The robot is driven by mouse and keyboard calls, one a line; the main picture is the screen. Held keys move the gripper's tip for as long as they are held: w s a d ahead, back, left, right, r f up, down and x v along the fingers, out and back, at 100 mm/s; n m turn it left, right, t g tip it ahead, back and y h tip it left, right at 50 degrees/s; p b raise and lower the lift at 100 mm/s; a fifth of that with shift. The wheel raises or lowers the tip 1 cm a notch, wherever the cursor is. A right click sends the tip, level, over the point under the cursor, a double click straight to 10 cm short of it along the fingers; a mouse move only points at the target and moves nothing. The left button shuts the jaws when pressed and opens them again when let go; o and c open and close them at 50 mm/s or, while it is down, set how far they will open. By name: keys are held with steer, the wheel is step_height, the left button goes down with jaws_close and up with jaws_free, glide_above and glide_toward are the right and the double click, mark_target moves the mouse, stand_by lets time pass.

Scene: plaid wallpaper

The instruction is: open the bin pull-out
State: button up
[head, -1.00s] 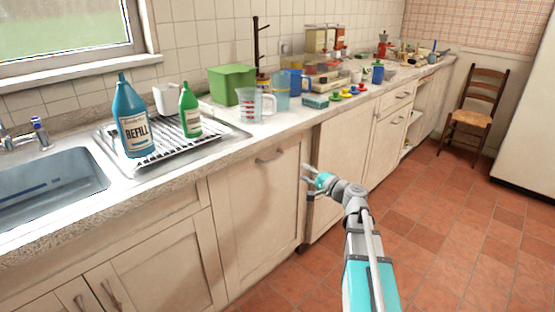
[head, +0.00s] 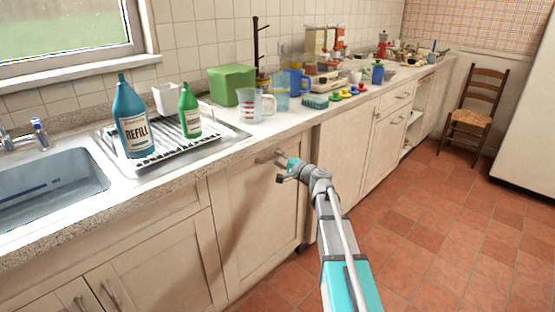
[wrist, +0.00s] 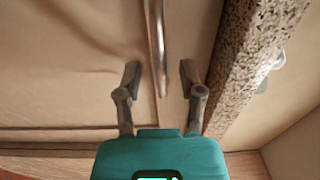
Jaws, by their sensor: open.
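The bin pull-out front (head: 250,215) is a cream panel below the counter, right of the sink, and looks shut. Its metal bar handle (wrist: 155,40) runs down from the top of the wrist view, its near end between my fingertips. In the head view my gripper (head: 278,168) is at the handle near the panel's top and hides part of it. My gripper is open, its two grey fingers (wrist: 160,75) apart on either side of the handle's line. I cannot tell whether either finger touches the handle.
The speckled counter edge (wrist: 238,65) runs close beside the right finger. A blue refill bottle (head: 132,118), a green bottle (head: 189,112) and a measuring jug (head: 252,104) stand on the counter above. The tiled floor (head: 430,225) to the right is clear.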

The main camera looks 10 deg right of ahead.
steer(key=shift+w+a, duration=0.2)
steer(key=shift+w, duration=0.15)
jaws_close()
